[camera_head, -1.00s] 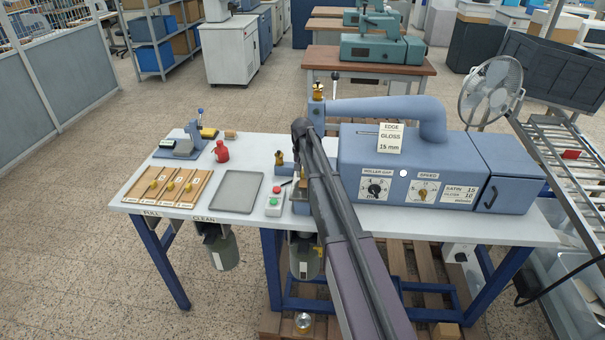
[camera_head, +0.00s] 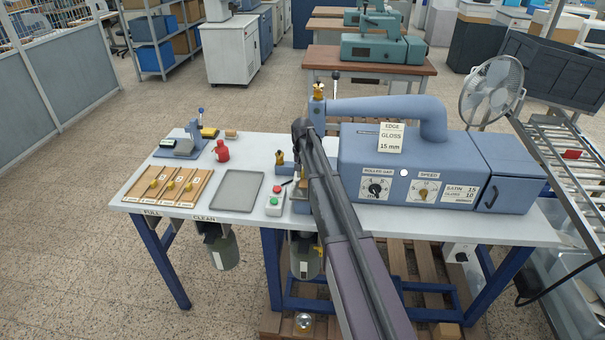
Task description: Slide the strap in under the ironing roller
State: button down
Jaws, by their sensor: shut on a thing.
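The blue ironing machine (camera_head: 355,150) stands on the bench, its overarm (camera_head: 375,108) reaching left to a brass-topped head (camera_head: 318,92). The lower part of this head, where a roller could sit, is hidden behind my dark arm. My arm rises from the bottom centre and crosses in front of the machine's left end. My gripper is not visible; the arm covers that area. I cannot make out the strap, or whether it touches the roller.
Left on the bench (camera_head: 255,152) are a grey tray (camera_head: 237,191), a wooden rack (camera_head: 168,187), a red bottle (camera_head: 221,151) and a button box (camera_head: 275,202). A fan (camera_head: 490,90) and a roller conveyor (camera_head: 570,180) stand right. Bare bench shows between tray and bottle.

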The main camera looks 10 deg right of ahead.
dwell(0.3)
jog(key=c, duration=0.5)
grip_release()
jog(key=shift+c, duration=0.2)
